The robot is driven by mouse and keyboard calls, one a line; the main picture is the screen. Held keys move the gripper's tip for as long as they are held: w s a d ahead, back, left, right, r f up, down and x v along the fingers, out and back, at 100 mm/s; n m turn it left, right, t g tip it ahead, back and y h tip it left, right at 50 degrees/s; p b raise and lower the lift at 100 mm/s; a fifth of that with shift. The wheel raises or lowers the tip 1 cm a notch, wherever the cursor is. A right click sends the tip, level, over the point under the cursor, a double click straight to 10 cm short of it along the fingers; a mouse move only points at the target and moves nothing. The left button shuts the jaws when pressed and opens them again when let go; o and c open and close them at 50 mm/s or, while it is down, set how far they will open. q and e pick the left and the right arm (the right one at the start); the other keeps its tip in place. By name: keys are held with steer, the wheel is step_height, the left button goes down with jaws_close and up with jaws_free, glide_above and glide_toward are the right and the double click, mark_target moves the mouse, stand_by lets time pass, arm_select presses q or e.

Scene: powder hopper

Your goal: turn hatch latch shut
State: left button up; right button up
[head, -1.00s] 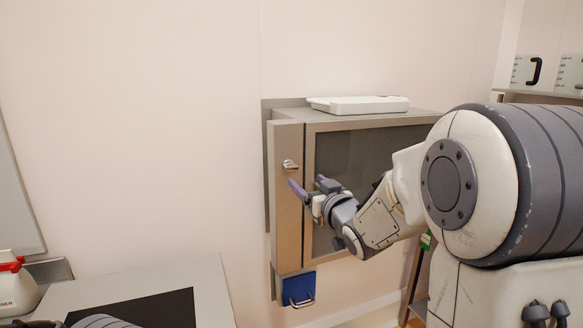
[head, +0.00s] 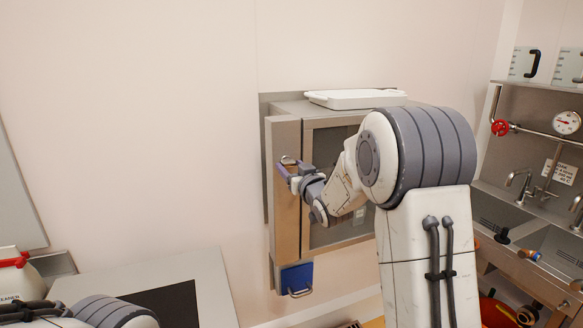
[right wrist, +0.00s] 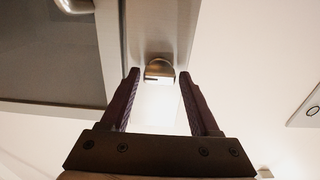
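The hatch latch (head: 289,160) is a small metal knob on the upper part of the narrow steel door edge of the wall hatch (head: 287,225). The hatch is a steel box with a dark window. My right gripper (head: 286,168) is at the latch, its purple fingers partly covering it. In the right wrist view the right gripper (right wrist: 159,80) has its fingers apart, with the latch (right wrist: 159,70) between and just beyond the tips; contact cannot be told. My left gripper is not in view; only part of my left arm shows at the bottom left.
A white tray (head: 356,98) lies on top of the hatch box. A blue holder (head: 297,278) hangs below it. A bench (head: 205,280) stands at the lower left, and a sink unit (head: 535,225) with taps is at the right. The wall left of the hatch is bare.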

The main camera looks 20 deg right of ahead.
jaws_close()
steer(key=shift+f+n+b, duration=0.15)
steer(key=shift+n+b, duration=0.15)
steer(key=shift+b, duration=0.4)
steer(key=n+b, duration=1)
steer(key=b, duration=0.3)
steer(key=shift+f, duration=0.1)
steer(key=shift+r+n+b, duration=0.2)
steer(key=shift+n+b, duration=2.2)
steer(key=shift+n, duration=1.1)
steer(key=o, duration=0.5)
jaws_free()
